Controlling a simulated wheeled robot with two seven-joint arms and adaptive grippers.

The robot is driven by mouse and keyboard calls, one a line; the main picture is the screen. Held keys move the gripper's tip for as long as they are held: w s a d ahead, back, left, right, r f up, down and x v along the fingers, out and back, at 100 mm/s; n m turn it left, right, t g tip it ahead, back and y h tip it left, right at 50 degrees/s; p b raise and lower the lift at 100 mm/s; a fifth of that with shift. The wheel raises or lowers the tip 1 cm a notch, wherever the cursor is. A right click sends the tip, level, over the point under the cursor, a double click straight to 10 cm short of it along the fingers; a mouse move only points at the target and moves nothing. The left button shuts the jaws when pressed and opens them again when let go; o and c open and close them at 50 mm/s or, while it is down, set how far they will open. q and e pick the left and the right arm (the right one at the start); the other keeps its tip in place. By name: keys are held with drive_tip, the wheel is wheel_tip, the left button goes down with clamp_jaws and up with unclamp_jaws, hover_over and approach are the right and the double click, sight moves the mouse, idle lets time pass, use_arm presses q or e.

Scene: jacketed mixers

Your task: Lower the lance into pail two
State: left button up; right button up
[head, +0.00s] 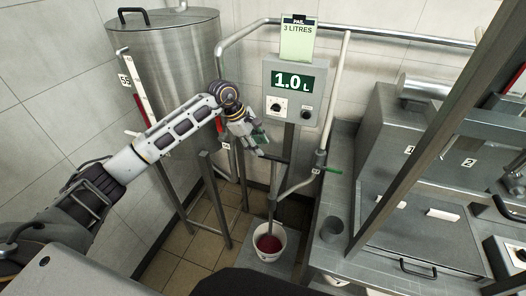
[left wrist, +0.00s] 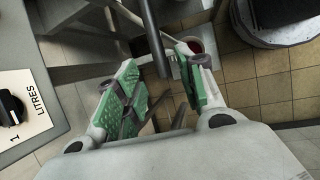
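My left gripper (head: 256,142) is in front of the dispenser post, below the display box. In the left wrist view its green-padded fingers (left wrist: 158,62) are apart, with a dark bar (left wrist: 151,35) showing between or beyond them; contact is not clear. The pail also shows in the left wrist view (left wrist: 208,47). No number is readable on it. My right gripper is out of view.
The display box (head: 292,92) reads 1.0 L; a card (head: 297,41) above says PAIL 3 LITRES. A steel tank (head: 168,62) stands behind my left arm. Grey lidded mixers (head: 412,222), with labels 1 and 2, fill the right.

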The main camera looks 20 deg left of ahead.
use_arm(q)
drive_tip(key=shift+p+x, duration=0.4)
drive_tip(key=shift+x, duration=2)
drive_tip(key=shift+c, duration=0.4)
clamp_jaws()
